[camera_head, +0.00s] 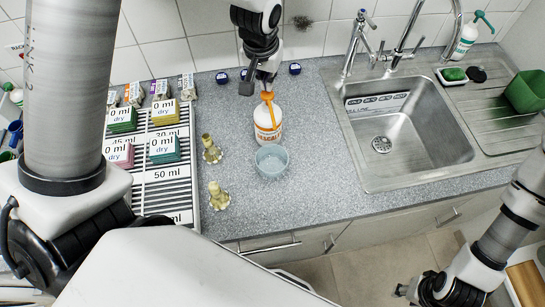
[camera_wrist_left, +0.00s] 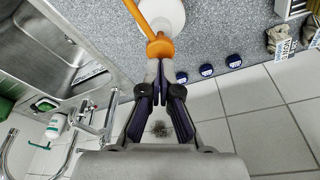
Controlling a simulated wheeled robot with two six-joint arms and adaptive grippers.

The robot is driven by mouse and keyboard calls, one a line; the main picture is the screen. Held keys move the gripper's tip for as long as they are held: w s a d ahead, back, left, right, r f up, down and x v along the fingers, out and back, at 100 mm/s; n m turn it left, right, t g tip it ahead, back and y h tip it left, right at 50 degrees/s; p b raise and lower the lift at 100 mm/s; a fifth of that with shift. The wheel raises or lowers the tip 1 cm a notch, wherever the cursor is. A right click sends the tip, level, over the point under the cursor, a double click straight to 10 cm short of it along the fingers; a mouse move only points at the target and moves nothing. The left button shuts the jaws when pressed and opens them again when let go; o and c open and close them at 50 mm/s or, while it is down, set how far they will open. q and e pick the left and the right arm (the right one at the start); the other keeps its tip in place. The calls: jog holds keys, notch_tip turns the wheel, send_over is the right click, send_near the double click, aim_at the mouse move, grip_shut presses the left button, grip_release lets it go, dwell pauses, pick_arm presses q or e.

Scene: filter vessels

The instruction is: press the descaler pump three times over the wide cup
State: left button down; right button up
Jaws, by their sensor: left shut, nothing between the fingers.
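The descaler bottle (camera_head: 267,132) is white with an orange label and an orange pump head (camera_head: 267,97). It stands upright on the grey counter. The wide cup (camera_head: 271,161), a pale blue-grey bowl shape, stands just in front of it. My left gripper (camera_head: 264,84) is shut and empty, right at the back of the pump head; whether they touch I cannot tell. In the left wrist view the shut fingertips (camera_wrist_left: 160,70) point at the orange pump head (camera_wrist_left: 160,46), with part of the white bottle (camera_wrist_left: 168,12) beyond. My right gripper (camera_head: 404,290) is low over the floor, its fingers unclear.
A sink (camera_head: 410,135) with taps lies to the right. On the left is a slatted rack (camera_head: 165,190) with coloured blocks labelled 0 ml. Two small yellowish vessels (camera_head: 212,152) (camera_head: 219,197) stand left of the cup. Dark blue caps (camera_head: 222,78) lie near the wall.

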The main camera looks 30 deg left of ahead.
aim_at(267, 93)
pick_arm(q)
jog(key=shift+f, duration=0.1)
dwell(0.3)
jog(key=shift+f+b, duration=1.1)
jog(key=shift+f, duration=0.65)
notch_tip(267, 93, up, 4)
jog(key=p, duration=0.3)
jog(key=shift+f+p, duration=0.1)
jog(key=shift+p, duration=0.3)
jog(key=shift+f, duration=0.15)
